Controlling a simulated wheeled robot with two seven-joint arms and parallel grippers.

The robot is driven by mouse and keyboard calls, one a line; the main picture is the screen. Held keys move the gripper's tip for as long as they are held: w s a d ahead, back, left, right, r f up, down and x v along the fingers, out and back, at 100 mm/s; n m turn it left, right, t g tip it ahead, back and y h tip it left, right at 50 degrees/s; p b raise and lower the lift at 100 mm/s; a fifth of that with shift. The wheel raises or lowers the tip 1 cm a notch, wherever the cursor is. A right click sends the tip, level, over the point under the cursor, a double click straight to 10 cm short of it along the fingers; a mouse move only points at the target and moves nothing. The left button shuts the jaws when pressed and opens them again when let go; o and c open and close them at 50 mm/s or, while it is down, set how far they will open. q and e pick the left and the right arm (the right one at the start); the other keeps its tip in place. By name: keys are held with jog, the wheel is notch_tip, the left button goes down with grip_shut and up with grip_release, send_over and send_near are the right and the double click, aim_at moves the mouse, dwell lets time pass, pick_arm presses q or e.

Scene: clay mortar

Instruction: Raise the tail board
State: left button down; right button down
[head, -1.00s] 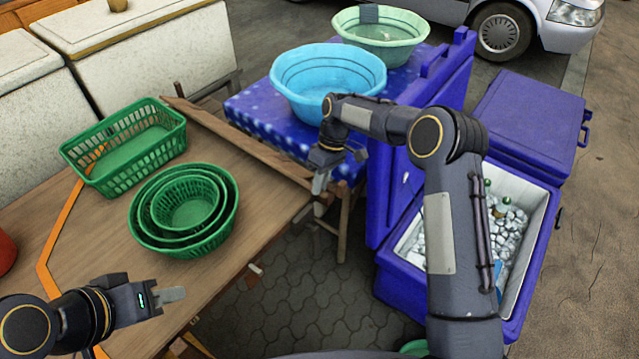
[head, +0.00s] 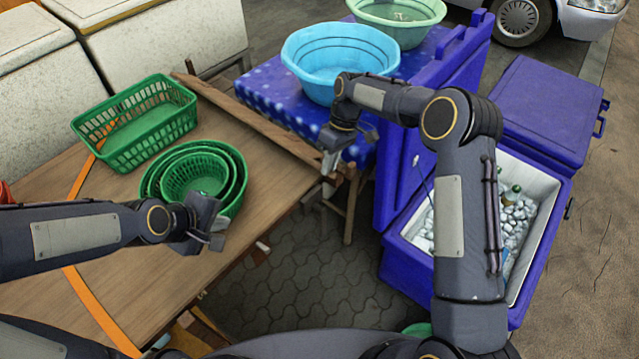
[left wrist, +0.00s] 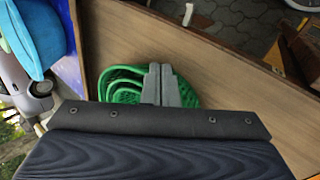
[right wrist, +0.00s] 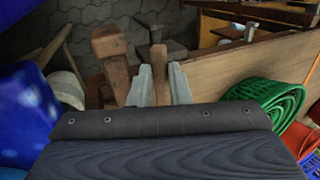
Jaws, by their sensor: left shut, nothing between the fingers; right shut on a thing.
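A long brown wooden board (head: 250,120), which looks like the tail board, runs slantwise along the far edge of the wooden bed (head: 115,262). My right gripper (head: 329,163) is at the board's near right end. In the right wrist view, its fingers (right wrist: 163,84) are shut on a narrow upright wooden piece (right wrist: 158,62); whether this belongs to the board is unclear. My left gripper (head: 216,236) is shut and empty above the bed, beside the nested green baskets (head: 195,172). The left wrist view shows its fingers (left wrist: 160,84) together, in front of these baskets.
A rectangular green basket (head: 135,125) stands on the bed's far left. Beyond the board are a blue-clothed table with a blue basin (head: 340,60) and a pale green basin (head: 398,15). An open blue cooler (head: 540,225) with ice stands right. Paving (head: 290,285) lies between.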

pick_arm(q)
jog(key=w+d+f+n+t+h, duration=0.2)
jog(key=w+d+f+n, duration=0.2)
jog(key=w+d+n, duration=0.3)
jog(key=w+d+f+n+t+h, duration=0.2)
jog(key=w+d+f+n, duration=0.3)
jog(key=d, duration=0.9)
jog(key=shift+w+d+n+h, duration=0.4)
jog(key=shift+w+n+h, duration=0.4)
jog(key=shift+w+n, duration=0.9)
pick_arm(e)
jog(key=shift+w+d, duration=0.1)
jog(key=shift+d, duration=0.05)
pick_arm(q)
jog(key=shift+s+n, duration=0.3)
jog(key=shift+s, duration=0.05)
